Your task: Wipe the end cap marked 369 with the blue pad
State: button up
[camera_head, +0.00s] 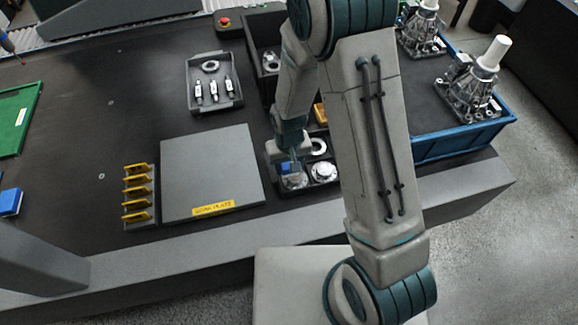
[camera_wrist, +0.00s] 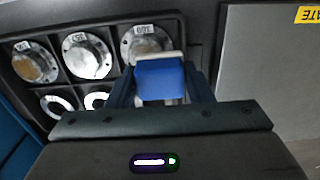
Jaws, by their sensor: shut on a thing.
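My gripper (camera_wrist: 160,90) is shut on the blue pad (camera_wrist: 160,77), which sits between the two fingers. In the head view my gripper (camera_head: 290,163) is low over the black compartment tray (camera_head: 335,185). In the wrist view the pad is over the near edge of the right-hand round metal end cap (camera_wrist: 146,42) and hides part of it. That cap's upside-down label looks like 369, though it is small. I cannot tell whether the pad touches it. Two more marked caps, a middle one (camera_wrist: 87,54) and a left one (camera_wrist: 36,66), sit in neighbouring compartments. The left one looks brownish.
White rings (camera_wrist: 57,105) lie in the tray's other row. A grey work plate (camera_head: 210,165) and a yellow-slotted rack (camera_head: 138,195) stand to the left. Behind is a grey tray (camera_head: 214,102) with small parts. A blue crate (camera_head: 460,141) holding metal housings is at the right.

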jog(key=shift+r+p, duration=1.25)
jog(key=shift+r, duration=1.1)
